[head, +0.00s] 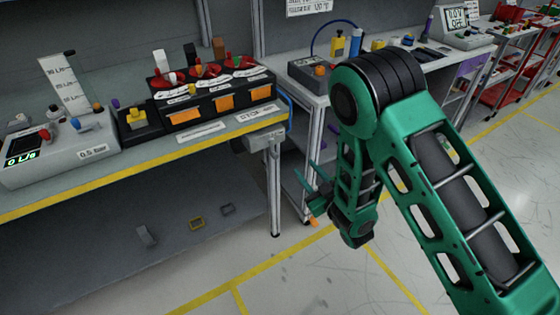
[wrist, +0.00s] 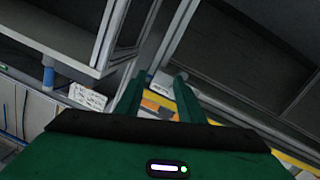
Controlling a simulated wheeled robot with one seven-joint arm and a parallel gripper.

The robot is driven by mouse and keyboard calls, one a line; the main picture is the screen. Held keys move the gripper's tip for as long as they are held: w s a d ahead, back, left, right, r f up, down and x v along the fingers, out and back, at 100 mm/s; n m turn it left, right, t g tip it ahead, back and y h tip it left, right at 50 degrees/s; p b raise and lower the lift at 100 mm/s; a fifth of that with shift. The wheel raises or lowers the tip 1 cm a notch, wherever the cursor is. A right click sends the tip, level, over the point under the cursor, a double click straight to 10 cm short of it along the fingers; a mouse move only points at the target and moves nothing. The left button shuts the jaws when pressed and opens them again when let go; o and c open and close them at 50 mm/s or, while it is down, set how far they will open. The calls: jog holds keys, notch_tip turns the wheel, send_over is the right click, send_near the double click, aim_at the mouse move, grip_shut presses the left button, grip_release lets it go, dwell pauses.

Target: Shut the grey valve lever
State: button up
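A grey measuring module (head: 60,150) marked 0.5 bar sits on the bench at the far left in the head view. It carries a small display, a tall scale plate (head: 65,82), and several small levers and knobs in red, blue, orange and pale grey. I cannot tell for certain which is the grey valve lever or how it is turned. My gripper (head: 308,180) hangs to the right of the bench's corner, well away from the module. In the wrist view my gripper (wrist: 160,80) has its two fingers apart, with nothing held between them. The module is not recognisable in the wrist view.
A black box (head: 213,92) with red valve handles and orange labels stands on the bench right of the module. The bench's yellow front edge (head: 140,165) and a metal leg (head: 275,190) lie left of my gripper. A second bench is behind my arm.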

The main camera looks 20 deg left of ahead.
aim_at(277, 158)
jog(key=s+a+f+n+y, duration=0.1)
jog(key=s+a+y, duration=0.1)
jog(key=s+a, duration=0.15)
jog(key=shift+g, duration=0.4)
jog(key=x, duration=1)
jog(key=shift+w+f, duration=0.1)
jog(key=shift+w, duration=0.05)
grip_shut()
